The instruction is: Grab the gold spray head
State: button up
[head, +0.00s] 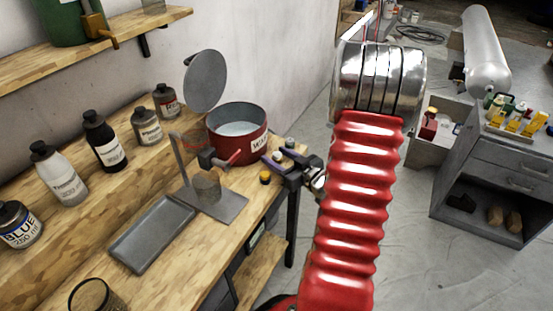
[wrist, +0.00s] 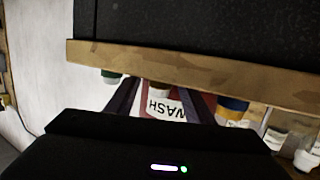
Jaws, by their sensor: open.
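A small piece with a yellow-gold top (head: 265,178) stands at the right edge of the wooden bench. A gold piece also shows in the wrist view (wrist: 234,104), just right of my fingers; I cannot tell for certain that it is the spray head. My gripper (head: 283,158) is open over the bench edge, its dark purple fingers pointing at the red wash pot (head: 252,149). In the wrist view the fingers are spread in front of the pot's upside-down WASH label (wrist: 166,107).
Several bottles, among them a white one (head: 62,178), line the raised step at left. A grey tray (head: 150,236) and a metal stand (head: 226,207) occupy the bench. A grey cabinet (head: 490,170) with yellow items stands at right. Open floor lies between.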

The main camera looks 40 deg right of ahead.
aim_at(278, 154)
jog(key=shift+c, duration=0.5)
jog(key=c, duration=1)
jog(key=shift+r, duration=0.1)
jog(key=shift+c, duration=0.2)
notch_tip(278, 154, up, 18)
dwell(0.5)
